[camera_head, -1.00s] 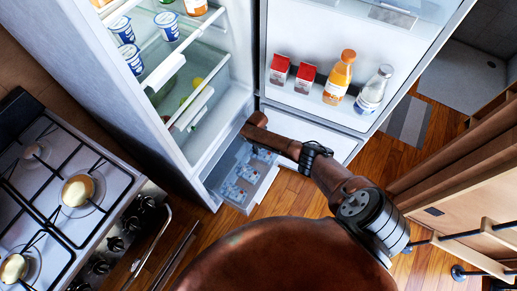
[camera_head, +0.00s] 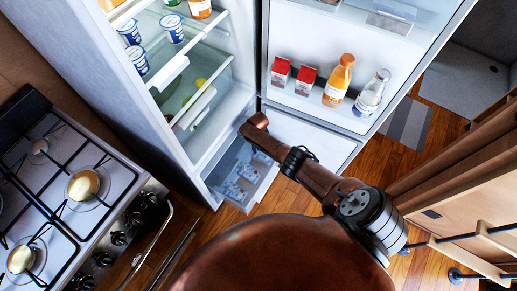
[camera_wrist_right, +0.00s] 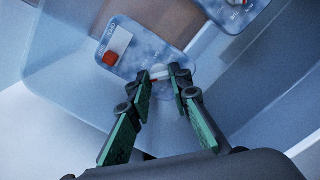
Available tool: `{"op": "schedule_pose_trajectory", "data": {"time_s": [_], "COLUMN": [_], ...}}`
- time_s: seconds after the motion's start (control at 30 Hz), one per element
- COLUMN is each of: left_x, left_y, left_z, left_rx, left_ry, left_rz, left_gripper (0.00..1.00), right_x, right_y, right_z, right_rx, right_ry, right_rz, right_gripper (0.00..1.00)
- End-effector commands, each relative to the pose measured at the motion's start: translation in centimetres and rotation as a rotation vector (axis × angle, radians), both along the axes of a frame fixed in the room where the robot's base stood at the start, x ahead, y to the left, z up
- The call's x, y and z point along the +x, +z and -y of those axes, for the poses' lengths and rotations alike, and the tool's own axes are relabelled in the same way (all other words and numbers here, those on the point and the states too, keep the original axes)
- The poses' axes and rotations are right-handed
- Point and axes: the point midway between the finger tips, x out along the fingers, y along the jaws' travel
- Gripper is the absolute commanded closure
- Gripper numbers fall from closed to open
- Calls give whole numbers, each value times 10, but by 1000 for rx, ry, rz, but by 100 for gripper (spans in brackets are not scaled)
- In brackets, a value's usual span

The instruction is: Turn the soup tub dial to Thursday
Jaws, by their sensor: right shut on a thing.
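A soup tub (camera_wrist_right: 140,50) with a frosty blue, rounded lid lies in the clear drawer (camera_wrist_right: 65,95) in the right wrist view. Its lid carries a white label with a red patch and a small pale dial (camera_wrist_right: 160,73). My right gripper (camera_wrist_right: 168,74) is shut on the dial, one fingertip on each side. The dial's markings are too small to read. In the head view, my right arm reaches down to the pulled-out bottom drawer (camera_head: 246,207), where several tubs (camera_head: 236,188) show. The right fingertips are hidden there. My left gripper is not in view.
The fridge door (camera_head: 300,45) stands open at the right, with cartons (camera_head: 304,80) and bottles (camera_head: 338,80) on its shelf. A gas stove (camera_head: 60,190) stands at the left. Another tub (camera_wrist_right: 235,12) lies near the gripped one.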

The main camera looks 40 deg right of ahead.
Motion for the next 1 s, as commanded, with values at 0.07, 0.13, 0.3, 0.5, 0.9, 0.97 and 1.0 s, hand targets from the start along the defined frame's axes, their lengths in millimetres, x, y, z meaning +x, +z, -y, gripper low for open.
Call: {"op": "schedule_pose_trajectory", "data": {"time_s": [0.07,0.13,0.3,0.5,0.9,0.97,1.0], "left_x": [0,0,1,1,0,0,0], "left_y": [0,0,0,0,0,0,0], "left_z": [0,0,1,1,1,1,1], "left_rx": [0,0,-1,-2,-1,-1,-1], "left_ry": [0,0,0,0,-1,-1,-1], "left_rz": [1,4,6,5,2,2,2], "left_gripper": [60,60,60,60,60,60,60], "right_x": [0,1,1,1,1,1,0], "right_y": [0,0,0,0,0,0,0], "right_z": [0,0,0,0,0,0,0], "right_rx": [0,0,-1,-1,0,0,0], "right_ry": [-12,-19,-25,-24,-24,-23,-24], "right_rz": [1,1,2,2,1,1,1], "right_gripper": [100,100,100,100,64,64,64]}}
